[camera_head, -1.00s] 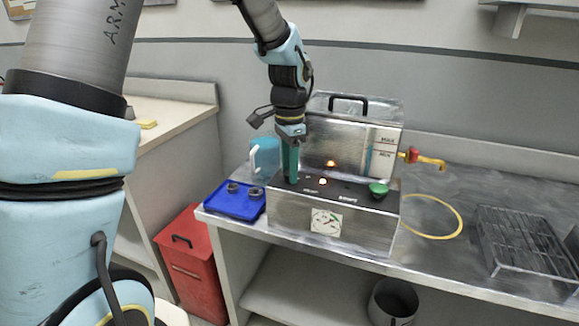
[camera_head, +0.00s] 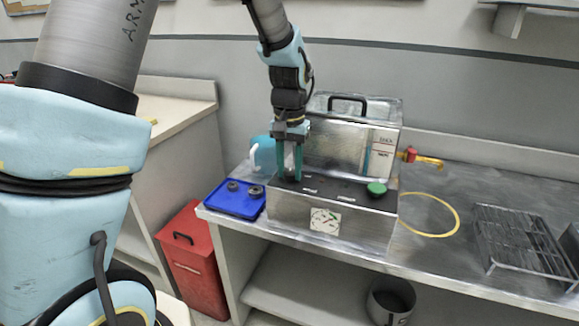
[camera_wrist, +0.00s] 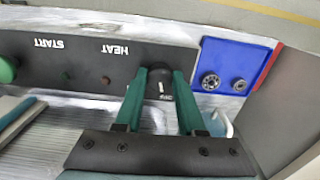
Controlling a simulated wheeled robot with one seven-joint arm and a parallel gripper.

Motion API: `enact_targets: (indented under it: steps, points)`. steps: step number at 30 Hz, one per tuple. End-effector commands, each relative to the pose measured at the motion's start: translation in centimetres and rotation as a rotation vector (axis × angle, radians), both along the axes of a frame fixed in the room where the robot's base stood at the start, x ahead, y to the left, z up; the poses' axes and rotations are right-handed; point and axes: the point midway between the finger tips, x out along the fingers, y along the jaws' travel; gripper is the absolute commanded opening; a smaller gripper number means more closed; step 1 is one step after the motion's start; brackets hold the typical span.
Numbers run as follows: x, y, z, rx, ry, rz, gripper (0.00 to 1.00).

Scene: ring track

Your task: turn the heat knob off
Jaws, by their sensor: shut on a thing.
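The heat knob (camera_wrist: 160,84) is a black knob with a white pointer mark, on the dark top panel (camera_wrist: 60,62) of a metal machine. In the wrist view the panel's HEAT and START labels appear upside down. My gripper (camera_wrist: 160,76) has its two green fingers on either side of the knob, shut on it. In the head view my gripper (camera_head: 289,179) points down at the left end of the machine (camera_head: 355,215), and the fingers largely hide the knob. The indicator lamp (camera_wrist: 106,80) beside HEAT looks dark red and unlit.
A green button (camera_head: 377,188) is at the panel's right end. A blue tray (camera_head: 225,208) with two dark round parts stands left of the machine. A teal jug (camera_head: 262,153) is behind the gripper. A yellow ring (camera_head: 456,228) and wire rack (camera_head: 520,245) lie right.

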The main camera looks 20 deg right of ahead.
Motion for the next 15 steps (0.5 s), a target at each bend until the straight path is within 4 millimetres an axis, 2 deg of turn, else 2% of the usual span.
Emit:
enact_targets:
  steps: [15]
  points:
    - [0.06,-0.04,0.03,-0.001,-0.002,0.073,0.00]
